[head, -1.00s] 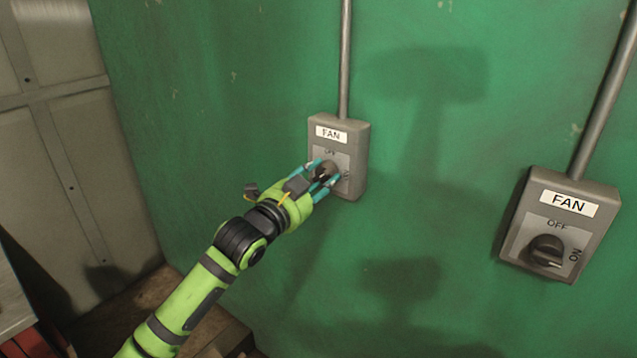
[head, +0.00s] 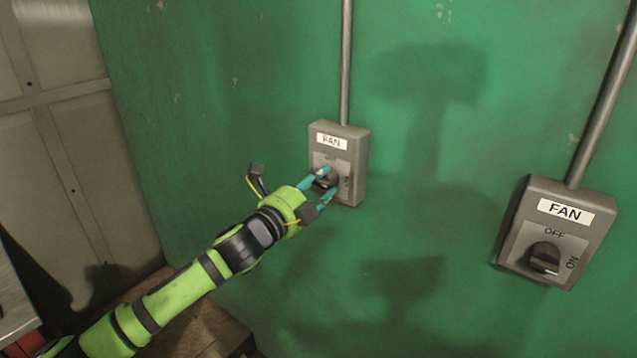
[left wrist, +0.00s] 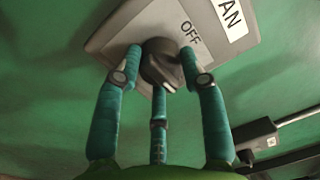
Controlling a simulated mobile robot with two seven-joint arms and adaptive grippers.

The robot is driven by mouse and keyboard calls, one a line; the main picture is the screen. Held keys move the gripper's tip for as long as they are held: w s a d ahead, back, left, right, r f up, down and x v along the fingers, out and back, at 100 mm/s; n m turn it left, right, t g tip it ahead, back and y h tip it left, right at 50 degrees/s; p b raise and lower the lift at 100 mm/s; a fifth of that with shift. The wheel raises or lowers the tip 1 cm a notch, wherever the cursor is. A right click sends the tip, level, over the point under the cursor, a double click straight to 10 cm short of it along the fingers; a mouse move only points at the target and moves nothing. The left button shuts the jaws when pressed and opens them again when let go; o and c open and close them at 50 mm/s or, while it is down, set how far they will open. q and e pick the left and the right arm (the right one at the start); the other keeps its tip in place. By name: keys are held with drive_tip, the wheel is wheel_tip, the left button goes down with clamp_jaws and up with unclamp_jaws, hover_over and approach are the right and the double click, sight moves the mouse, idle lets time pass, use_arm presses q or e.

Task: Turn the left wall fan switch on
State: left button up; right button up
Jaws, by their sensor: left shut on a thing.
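The left wall fan switch is a grey box (head: 356,152) with a FAN label on the green wall. Its dark round knob (head: 324,181) is partly hidden by my fingers in the head view. My left gripper (head: 327,184) has its teal fingers around this knob. In the left wrist view the knob (left wrist: 161,63) sits between the fingertips (left wrist: 160,60), with one finger on each side and a third below. The OFF mark shows beside it; the ON mark is hidden there. My right gripper is not in view.
A second grey FAN switch (head: 514,239) with a dark knob (head: 544,258) is on the wall at right. Metal conduits (head: 346,60) rise from both boxes. Pale panelled metal (head: 70,180) stands at left. The wall between the switches is clear.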

use_arm(q)
drive_tip(key=shift+m, duration=0.3)
drive_tip(key=o, duration=1.1)
drive_tip(key=shift+d, duration=0.15)
drive_tip(key=shift+o, duration=0.2)
drive_tip(key=shift+s+a+f, duration=0.1)
drive_tip(key=shift+s+a, duration=0.4)
drive_tip(key=v, duration=1)
drive_tip(key=shift+s, duration=0.35)
drive_tip(key=shift+a, duration=0.1)
